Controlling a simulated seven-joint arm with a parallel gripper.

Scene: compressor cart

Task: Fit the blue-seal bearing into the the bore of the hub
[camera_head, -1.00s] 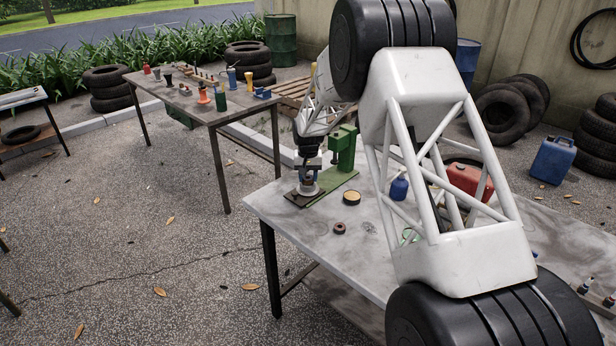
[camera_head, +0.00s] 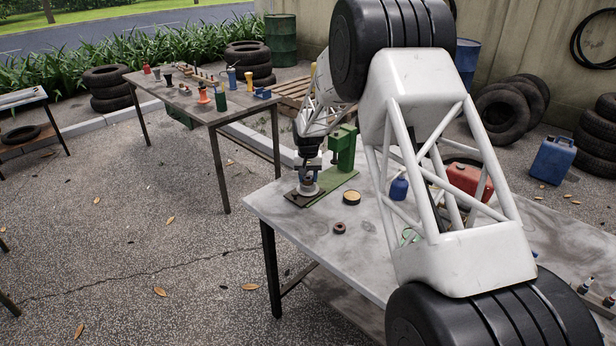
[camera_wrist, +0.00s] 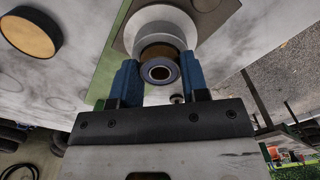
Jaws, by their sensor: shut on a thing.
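The blue-seal bearing (camera_wrist: 160,73) is a small ring with a bluish face and a central hole, seen in the wrist view. My gripper (camera_wrist: 159,80) has its two blue fingers on either side of it and is shut on it. The hub (camera_wrist: 161,28) is a pale grey round body directly behind the bearing, with a brownish opening partly covered by the bearing. In the head view the hub (camera_head: 308,188) stands on the base of the green press, with my gripper (camera_head: 309,173) just above it. I cannot tell whether the bearing has entered the bore.
The green press (camera_head: 343,150) rises right beside my gripper. A round tan-topped tin (camera_head: 352,197) and a small dark ring (camera_head: 339,228) lie on the table (camera_head: 290,232). A blue bottle (camera_head: 399,187) and red can (camera_head: 469,180) stand farther right.

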